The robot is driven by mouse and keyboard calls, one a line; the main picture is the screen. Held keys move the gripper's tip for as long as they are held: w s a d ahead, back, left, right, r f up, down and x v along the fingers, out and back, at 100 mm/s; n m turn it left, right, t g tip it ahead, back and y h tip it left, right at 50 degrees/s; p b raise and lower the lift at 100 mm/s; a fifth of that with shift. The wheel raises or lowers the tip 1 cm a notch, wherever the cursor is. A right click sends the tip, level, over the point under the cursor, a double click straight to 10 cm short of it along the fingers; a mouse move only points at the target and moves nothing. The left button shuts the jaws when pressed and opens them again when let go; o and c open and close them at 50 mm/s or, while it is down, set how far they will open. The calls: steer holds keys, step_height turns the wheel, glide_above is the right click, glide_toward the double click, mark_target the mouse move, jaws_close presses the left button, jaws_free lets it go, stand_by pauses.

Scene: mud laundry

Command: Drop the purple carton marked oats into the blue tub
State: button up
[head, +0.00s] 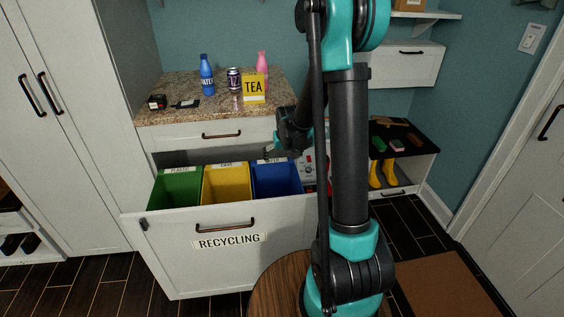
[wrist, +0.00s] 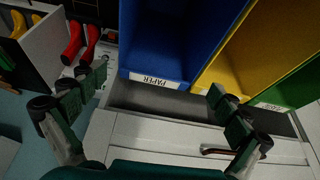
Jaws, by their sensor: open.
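The blue tub (head: 277,182) is the right one of three tubs in the pulled-out recycling drawer. In the wrist view the blue tub (wrist: 172,38) bears a label reading PAPER, and the part of its inside that shows looks empty. My gripper (head: 270,152) is at the back edge of the blue tub, partly hidden by my arm. In the wrist view my gripper (wrist: 158,88) has its fingers wide apart with nothing between them. I see no purple carton marked oats in either view.
A yellow tub (head: 227,184) and a green tub (head: 176,188) share the drawer (head: 225,270).

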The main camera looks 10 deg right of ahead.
steer(key=v, duration=0.8)
steer(key=shift+s+r, duration=0.15)
steer(key=shift+s, duration=0.05)
